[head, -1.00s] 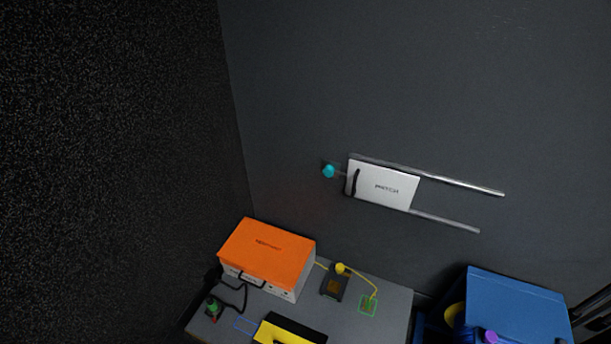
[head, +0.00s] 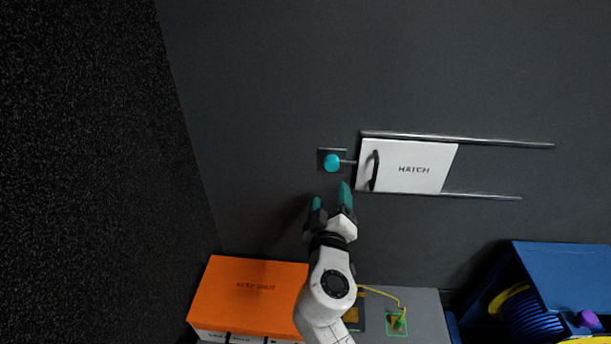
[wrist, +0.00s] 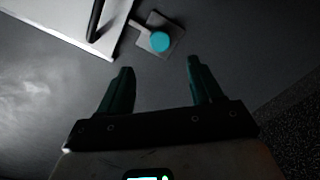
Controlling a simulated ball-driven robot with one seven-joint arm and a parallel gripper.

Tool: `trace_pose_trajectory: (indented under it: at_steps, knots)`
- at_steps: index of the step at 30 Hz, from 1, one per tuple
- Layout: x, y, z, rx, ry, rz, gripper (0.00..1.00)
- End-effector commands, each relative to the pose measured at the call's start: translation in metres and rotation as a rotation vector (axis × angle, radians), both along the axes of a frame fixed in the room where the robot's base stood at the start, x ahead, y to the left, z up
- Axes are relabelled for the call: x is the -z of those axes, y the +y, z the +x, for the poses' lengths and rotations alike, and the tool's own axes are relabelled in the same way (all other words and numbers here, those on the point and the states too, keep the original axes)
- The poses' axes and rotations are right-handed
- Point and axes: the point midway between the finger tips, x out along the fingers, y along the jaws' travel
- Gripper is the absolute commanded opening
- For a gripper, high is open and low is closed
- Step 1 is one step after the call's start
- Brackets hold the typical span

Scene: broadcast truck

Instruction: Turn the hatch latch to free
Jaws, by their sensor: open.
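The white hatch panel (head: 418,167), marked HATCH, sits between two rails on the dark wall in the head view. Its dark handle (head: 374,170) is near its left end. The latch has a round teal knob (head: 332,163) on a small dark plate left of the hatch, with a thin bar reaching right to the hatch edge. In the wrist view the knob (wrist: 160,42) lies ahead of the fingertips, apart from them. My gripper (head: 329,196) is open and empty, just below the latch in the head view; its teal fingers (wrist: 158,70) are spread in the wrist view.
Below stand an orange-lidded box (head: 250,290) marked KEEP SHUT and a grey bench (head: 425,312) with a yellow cable (head: 380,292). A blue container (head: 575,270) with a yellow cable coil is at the lower right. The wall around the latch is clear.

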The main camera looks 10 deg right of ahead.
Motion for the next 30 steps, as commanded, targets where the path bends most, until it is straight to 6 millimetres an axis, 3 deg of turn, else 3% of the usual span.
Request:
trace_pose_trajectory:
  at_steps: [5,18,24,30]
  knots:
    - [-0.001,-0.004,0.016,-0.003,-0.004,-0.003,0.65]
    - [0.0,-0.028,0.086,0.0,-0.002,-0.002,0.65]
    - [-0.001,-0.032,0.1,-0.001,-0.002,-0.001,0.65]
    - [-0.001,-0.033,0.103,-0.001,-0.001,-0.001,0.65]
